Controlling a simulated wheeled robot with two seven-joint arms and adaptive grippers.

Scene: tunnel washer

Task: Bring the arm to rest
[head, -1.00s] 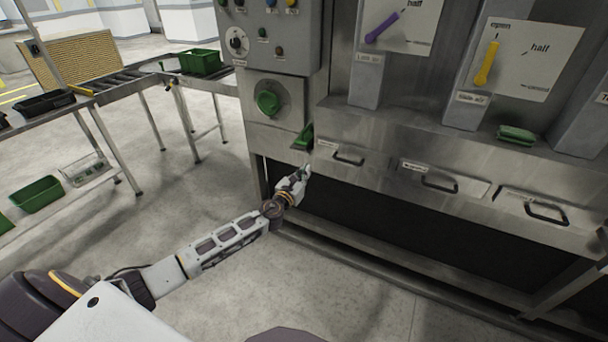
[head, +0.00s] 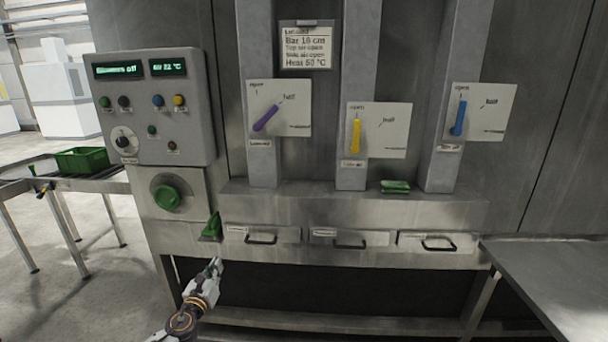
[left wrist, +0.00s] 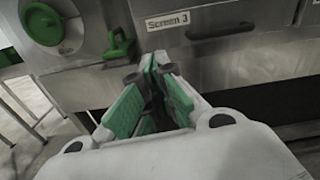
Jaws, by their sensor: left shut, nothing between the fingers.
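My left arm reaches in from the bottom in the head view. The left gripper (head: 216,266) is just below the front edge of the machine, under a small green handle (head: 212,228), with a visible gap. In the left wrist view the two green-padded fingers (left wrist: 153,72) come together at their tips and hold nothing. They point at the machine front, below and left of a drawer labelled "Screen 3" (left wrist: 215,24). The green handle (left wrist: 116,42) and part of the round green knob (left wrist: 44,24) show at upper left there. My right gripper is in neither view.
The machine carries a control panel (head: 155,110), purple (head: 266,118), yellow (head: 356,137) and blue (head: 459,118) levers, and a row of drawers (head: 350,240). A metal table (head: 550,275) stands at right. A green crate (head: 82,160) sits on rollers at left. Floor at lower left is clear.

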